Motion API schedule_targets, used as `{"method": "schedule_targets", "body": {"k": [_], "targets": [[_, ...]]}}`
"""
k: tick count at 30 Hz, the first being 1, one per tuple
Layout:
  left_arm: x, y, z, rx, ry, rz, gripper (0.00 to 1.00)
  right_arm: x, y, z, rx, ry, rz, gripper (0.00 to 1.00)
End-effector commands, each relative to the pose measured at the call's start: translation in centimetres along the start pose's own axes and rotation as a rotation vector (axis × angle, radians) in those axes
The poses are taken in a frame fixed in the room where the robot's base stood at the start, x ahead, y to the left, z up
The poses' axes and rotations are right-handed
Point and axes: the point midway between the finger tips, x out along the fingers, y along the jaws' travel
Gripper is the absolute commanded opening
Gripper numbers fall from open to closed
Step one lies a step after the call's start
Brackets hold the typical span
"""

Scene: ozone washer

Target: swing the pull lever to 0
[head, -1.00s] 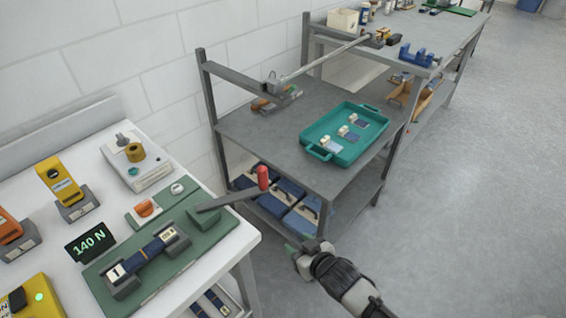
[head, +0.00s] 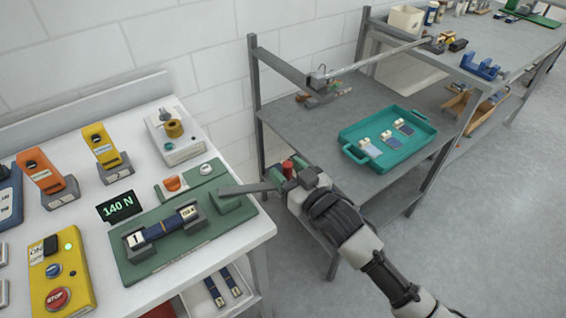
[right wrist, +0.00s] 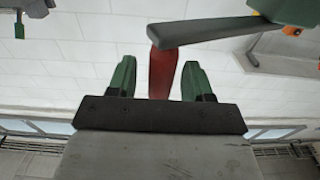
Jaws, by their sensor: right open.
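The pull lever is a flat grey bar (head: 248,187) with a red handle (head: 288,170) at its end. It reaches out to the right from a green base plate (head: 150,272) on the white bench. A display (head: 115,206) by the plate reads 140 N. My right gripper (head: 285,178) is at the red handle in the head view. In the right wrist view the open green fingers (right wrist: 158,80) stand on both sides of the red handle (right wrist: 164,72), with gaps visible. The grey bar (right wrist: 208,31) runs off to the right there. My left gripper is not in view.
A yellow control box (head: 62,275) with a red STOP button sits at the bench's front left. A grey shelf (head: 300,128) behind my right arm holds a teal tray (head: 352,153). A gap separates bench and shelf; open floor lies to the right.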

Motion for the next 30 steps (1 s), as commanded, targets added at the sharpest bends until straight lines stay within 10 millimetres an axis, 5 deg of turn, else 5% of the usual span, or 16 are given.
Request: {"method": "schedule_targets", "body": {"k": [6,15,24,30], "targets": [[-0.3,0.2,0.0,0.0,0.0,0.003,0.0,1.8,0.0,0.0,0.0,-0.001,-0.001,0.51],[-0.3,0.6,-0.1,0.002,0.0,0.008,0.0,2.0,0.0,0.1,0.0,-0.001,0.0,0.49],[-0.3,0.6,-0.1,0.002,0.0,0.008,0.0,2.0,0.0,0.1,0.0,-0.001,0.0,0.03],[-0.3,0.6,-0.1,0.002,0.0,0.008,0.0,1.9,0.0,0.1,0.0,-0.002,0.0,0.0]]}}
